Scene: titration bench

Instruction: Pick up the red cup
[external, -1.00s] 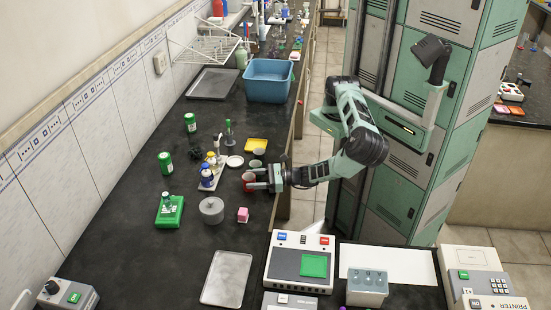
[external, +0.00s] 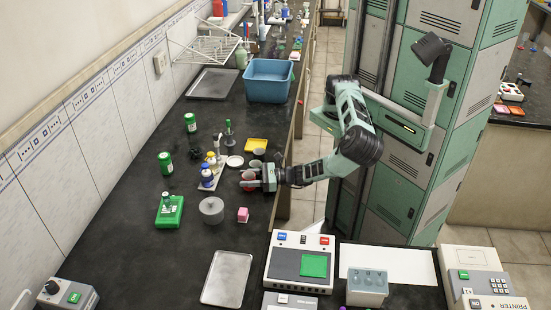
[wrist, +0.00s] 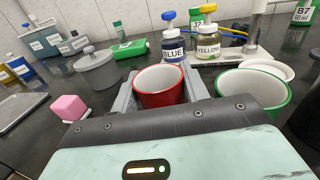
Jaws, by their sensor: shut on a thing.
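The red cup (wrist: 159,88), white inside, stands upright between the two fingers of my gripper (wrist: 160,96) in the wrist view. The fingers are shut on its sides. In the external view the red cup (external: 249,186) is small and partly covered by my gripper (external: 256,180), which reaches in from the right over the bench. I cannot tell whether the cup touches the bench top.
A green-rimmed cup (wrist: 254,88) stands close on the right. Blue (wrist: 173,45) and yellow (wrist: 208,42) bottles stand behind. A grey lidded pot (wrist: 97,70) and a pink cube (wrist: 69,108) are to the left. A blue bin (external: 268,82) is farther back.

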